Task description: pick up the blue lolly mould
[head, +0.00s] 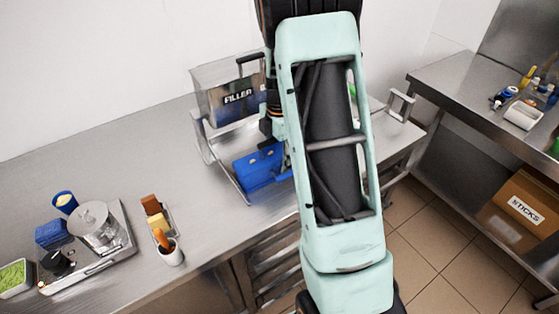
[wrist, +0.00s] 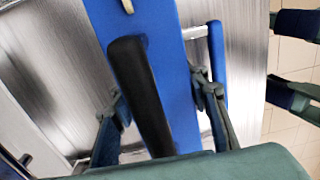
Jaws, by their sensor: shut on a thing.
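The blue lolly mould (head: 260,168) is at the foot of the filler, left of my arm in the head view. Its right end is hidden by the arm. In the wrist view the mould (wrist: 178,50) is a long blue body running between the fingers of my gripper (wrist: 160,90). My gripper is shut on it. A black bar (wrist: 143,95) lies across the near side of the mould; I cannot tell what it belongs to. My gripper is hidden behind the arm in the head view. Whether the mould touches the counter cannot be told.
The steel filler (head: 228,92) stands close behind the mould, with a metal frame beside it. On the steel counter (head: 170,135) to the left are a scale (head: 95,240), a holder with tools (head: 160,222) and a green-filled tub (head: 15,278). A second table (head: 465,90) stands right.

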